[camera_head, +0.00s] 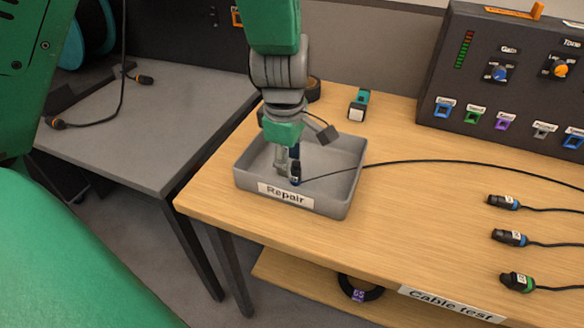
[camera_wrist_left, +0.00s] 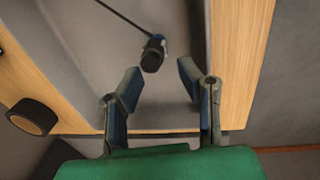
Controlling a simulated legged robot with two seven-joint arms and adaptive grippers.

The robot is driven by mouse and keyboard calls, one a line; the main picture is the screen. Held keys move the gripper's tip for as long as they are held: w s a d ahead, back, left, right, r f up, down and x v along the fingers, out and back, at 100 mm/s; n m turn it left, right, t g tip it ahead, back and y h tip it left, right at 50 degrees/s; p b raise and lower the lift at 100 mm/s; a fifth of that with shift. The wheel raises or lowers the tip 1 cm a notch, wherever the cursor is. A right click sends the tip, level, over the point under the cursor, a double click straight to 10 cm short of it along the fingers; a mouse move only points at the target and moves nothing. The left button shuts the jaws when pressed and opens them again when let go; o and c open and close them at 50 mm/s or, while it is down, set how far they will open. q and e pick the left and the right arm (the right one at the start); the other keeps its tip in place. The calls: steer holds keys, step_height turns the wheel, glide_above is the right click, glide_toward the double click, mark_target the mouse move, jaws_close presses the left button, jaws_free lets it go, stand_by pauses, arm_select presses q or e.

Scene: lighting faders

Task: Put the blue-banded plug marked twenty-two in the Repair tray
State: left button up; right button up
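The grey Repair tray (camera_head: 350,192) stands at the table's left end, its label facing front. A dark plug with a blue band (camera_head: 296,174) is inside it, its cable running out over the right wall. Its number is too small to read. My left gripper (camera_head: 288,172) reaches down into the tray at this plug. In the left wrist view the fingers (camera_wrist_left: 155,82) are spread apart, and the plug (camera_wrist_left: 153,55) lies just beyond the tips, apparently not gripped. The fingers partly hide the plug in the head view. My right gripper is not in view.
Two blue-banded plugs (camera_head: 503,201) (camera_head: 509,237) and a green-banded plug (camera_head: 517,281) lie on the right. A dark console (camera_head: 490,110) stands behind. A black roll (camera_head: 313,90) and a teal-and-white item (camera_head: 359,105) are behind the tray. The middle tabletop is mostly clear.

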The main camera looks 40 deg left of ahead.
arm_select(q)
step_height(320, 180, up, 7)
steer(key=p, duration=0.1)
steer(key=shift+s+d+p, duration=0.3)
steer(key=shift+s+d, duration=0.05)
steer(key=shift+d, duration=0.1)
steer(key=shift+a, duration=0.2)
